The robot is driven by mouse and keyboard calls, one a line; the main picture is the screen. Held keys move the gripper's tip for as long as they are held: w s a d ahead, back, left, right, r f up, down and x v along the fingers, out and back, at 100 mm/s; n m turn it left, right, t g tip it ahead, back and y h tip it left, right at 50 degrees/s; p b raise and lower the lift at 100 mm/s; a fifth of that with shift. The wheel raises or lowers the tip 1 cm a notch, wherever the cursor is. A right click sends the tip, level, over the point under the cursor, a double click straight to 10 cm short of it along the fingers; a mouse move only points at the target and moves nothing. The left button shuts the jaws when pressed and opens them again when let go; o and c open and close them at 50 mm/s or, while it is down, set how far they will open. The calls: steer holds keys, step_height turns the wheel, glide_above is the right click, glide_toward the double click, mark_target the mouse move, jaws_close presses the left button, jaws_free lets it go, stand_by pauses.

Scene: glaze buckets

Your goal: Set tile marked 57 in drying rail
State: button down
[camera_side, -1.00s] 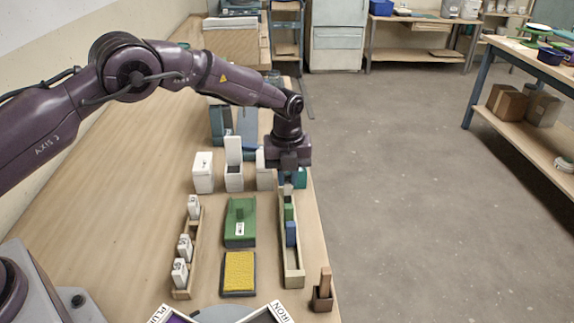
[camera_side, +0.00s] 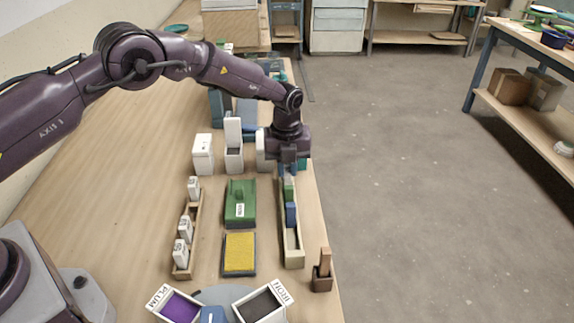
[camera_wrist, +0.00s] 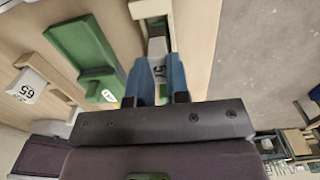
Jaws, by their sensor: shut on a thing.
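My gripper (camera_wrist: 158,85) is shut on a pale tile (camera_wrist: 158,50) between its blue fingers. Only part of a marking is visible on the tile, like a 5. In the side view my gripper (camera_side: 288,168) is over the far end of the wooden drying rail (camera_side: 293,255), and the held tile is hidden there. A green block (camera_side: 288,189) and a blue block (camera_side: 291,214) stand in the rail nearer the camera. The rail also shows ahead of the fingers in the wrist view (camera_wrist: 172,18). I cannot tell whether the held tile touches it.
A wooden rack (camera_side: 197,215) at left holds white marked tiles; one (camera_wrist: 30,86) reads 65. A green block with a handle (camera_side: 240,205) and a yellow pad (camera_side: 240,253) lie between. White boxes (camera_side: 203,154) stand behind. Plum (camera_side: 180,306) and iron (camera_side: 262,304) trays are in front.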

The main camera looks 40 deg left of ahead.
steer(key=shift+f, duration=0.3)
steer(key=c, duration=1)
jaws_free()
steer(key=shift+r, duration=3.5)
